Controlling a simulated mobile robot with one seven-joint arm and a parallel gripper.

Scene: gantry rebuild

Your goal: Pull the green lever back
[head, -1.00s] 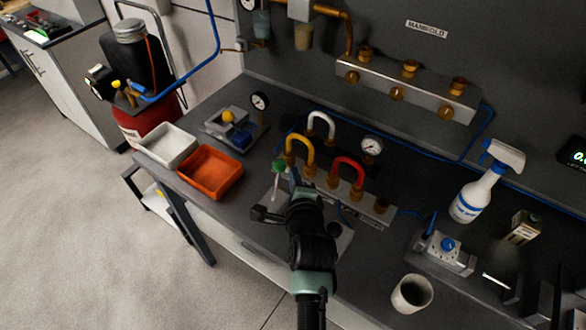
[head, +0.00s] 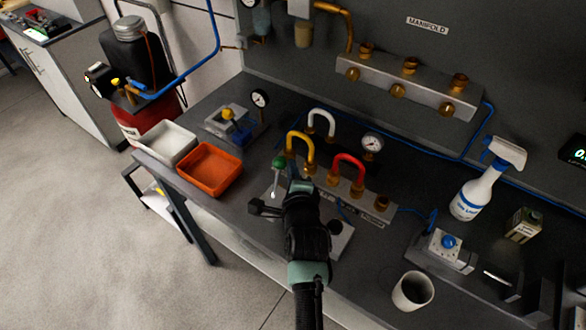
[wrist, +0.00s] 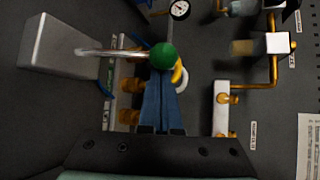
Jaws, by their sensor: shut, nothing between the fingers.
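The green lever has a round green knob (head: 279,162) on a thin silver shaft, standing at the left end of the fitting with the coloured loops. In the wrist view the knob (wrist: 163,55) sits at the tips of my blue fingers, and its shaft runs left to a grey block (wrist: 62,47). My gripper (head: 292,168) is shut and empty, just right of the knob in the head view. Its closed fingertips (wrist: 162,72) overlap the knob's lower edge in the wrist view. I cannot tell whether they touch it.
Yellow (head: 301,142), white (head: 322,120) and red (head: 349,168) loops stand close by my gripper. A gauge (head: 372,143) is behind them. Orange (head: 211,170) and white (head: 167,144) trays lie left. A spray bottle (head: 478,187) and a cup (head: 412,291) stand right.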

